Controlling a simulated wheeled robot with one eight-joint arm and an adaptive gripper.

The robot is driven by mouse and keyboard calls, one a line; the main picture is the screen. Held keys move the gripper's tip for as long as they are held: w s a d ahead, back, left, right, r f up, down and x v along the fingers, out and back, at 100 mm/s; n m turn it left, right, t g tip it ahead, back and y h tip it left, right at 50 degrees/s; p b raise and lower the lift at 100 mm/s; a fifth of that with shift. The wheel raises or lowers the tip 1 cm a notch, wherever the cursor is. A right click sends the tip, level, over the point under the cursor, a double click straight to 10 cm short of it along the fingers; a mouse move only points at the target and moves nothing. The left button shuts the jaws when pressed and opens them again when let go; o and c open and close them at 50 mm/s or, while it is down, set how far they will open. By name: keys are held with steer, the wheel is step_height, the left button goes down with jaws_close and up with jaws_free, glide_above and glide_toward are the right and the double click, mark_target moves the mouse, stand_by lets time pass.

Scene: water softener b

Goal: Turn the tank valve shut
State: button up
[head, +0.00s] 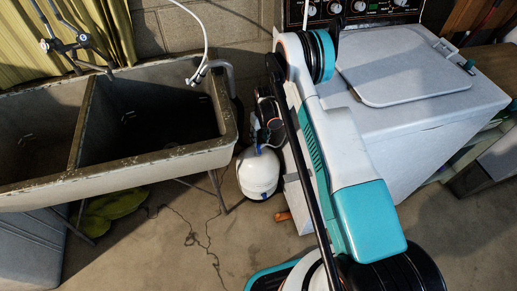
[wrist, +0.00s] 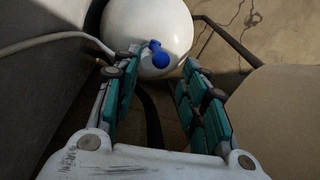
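The white round tank (head: 258,176) stands on the floor between the sink and the washing machine. It also fills the top middle of the wrist view (wrist: 150,22). Its blue valve handle (wrist: 160,57) shows against the tank, with a rounded knob end towards me. My gripper (wrist: 163,72) is open, with teal pads on both fingers. The handle lies ahead, in line with the gap between the fingertips, and neither finger visibly touches it. In the head view my arm partly hides the space around the tank top.
A double concrete sink (head: 150,157) stands left of the tank on thin metal legs. A white washing machine (head: 415,90) stands to the right. A pale hose (wrist: 60,41) runs to the valve area from the left. Floor in front of the tank is open.

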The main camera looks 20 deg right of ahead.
mark_target(258, 145)
steer(key=f, duration=0.2)
steer(key=f+b, duration=0.1)
steer(key=f, duration=0.3)
steer(key=shift+a+f+b, duration=0.1)
steer(key=shift+a+b, duration=0.2)
steer(key=shift+b, duration=0.1)
